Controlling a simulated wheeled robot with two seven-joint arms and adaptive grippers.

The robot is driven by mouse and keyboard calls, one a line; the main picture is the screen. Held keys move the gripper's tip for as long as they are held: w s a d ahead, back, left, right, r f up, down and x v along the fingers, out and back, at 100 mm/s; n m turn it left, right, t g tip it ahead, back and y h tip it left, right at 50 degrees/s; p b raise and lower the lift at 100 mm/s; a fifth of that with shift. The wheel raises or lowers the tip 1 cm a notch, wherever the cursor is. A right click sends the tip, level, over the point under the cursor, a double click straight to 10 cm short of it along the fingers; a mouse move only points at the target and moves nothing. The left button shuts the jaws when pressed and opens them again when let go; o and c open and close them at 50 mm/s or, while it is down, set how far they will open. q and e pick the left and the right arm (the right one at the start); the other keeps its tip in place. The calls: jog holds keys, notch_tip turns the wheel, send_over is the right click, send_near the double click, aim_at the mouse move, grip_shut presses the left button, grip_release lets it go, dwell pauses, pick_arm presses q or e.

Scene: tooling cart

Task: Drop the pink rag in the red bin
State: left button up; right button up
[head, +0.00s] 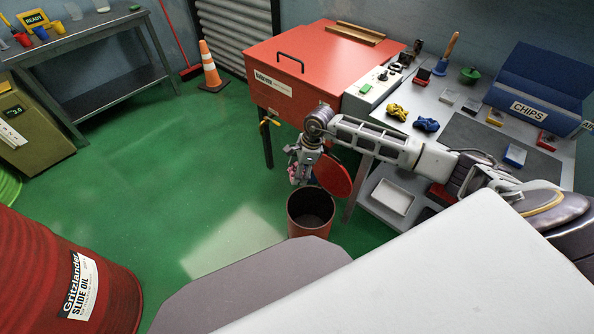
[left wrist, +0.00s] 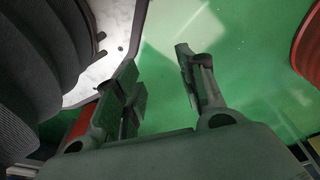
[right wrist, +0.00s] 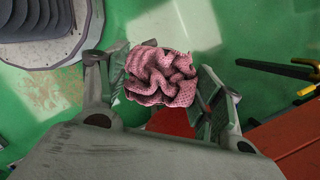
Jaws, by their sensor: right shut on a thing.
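The pink rag (right wrist: 160,75) is crumpled between the fingers of my right gripper (right wrist: 165,92), which is shut on it in the right wrist view. A little pink shows beside my right gripper (head: 301,175) in the head view. The red bin (head: 309,231) stands on the green floor with its round lid (head: 335,176) tilted up at the back. Its dark opening faces up, and my right gripper is above its back left rim. My left gripper (left wrist: 160,90) is open and empty, out of the head view.
A red parts washer (head: 310,65) and a grey bench (head: 470,105) with a blue chips box (head: 540,85) stand behind the bin. A red oil drum (head: 100,265) is at lower left. An orange cone (head: 211,70) stands farther back. The floor left of the bin is clear.

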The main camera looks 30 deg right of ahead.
jog(key=f+m, duration=0.1)
jog(key=f+m+b, duration=0.1)
jog(key=m, duration=0.1)
jog(key=f+m+t+b, duration=0.1)
jog(key=shift+w+d+f, duration=0.3)
jog(key=shift+w, duration=0.05)
pick_arm(q)
jog(key=w+d+r+b, duration=0.2)
jog(key=w+r+b, duration=0.1)
jog(key=r+b, duration=0.4)
jog(key=w+d+r+t+h+b, duration=0.1)
jog(key=w+r+b, duration=0.3)
jog(key=r+b, duration=0.4)
jog(key=shift+d+r+t, duration=0.3)
jog(key=shift+d+r, duration=0.2)
jog(key=shift+r, duration=1.15)
pick_arm(e)
jog(key=d+f+m+g+h, duration=0.1)
jog(key=d+f+m+h, duration=0.2)
jog(key=f+m, duration=0.7)
jog(key=w+d+f+m+g+h, duration=0.1)
jog(key=d+f+m+h, duration=0.2)
jog(key=f+m, duration=0.7)
jog(key=shift+w+d+m, duration=0.25)
jog(key=shift+d+m, duration=0.35)
jog(key=shift+m, duration=3.5)
pick_arm(q)
jog(key=shift+w, duration=0.1)
pick_arm(e)
jog(key=shift+f, duration=0.1)
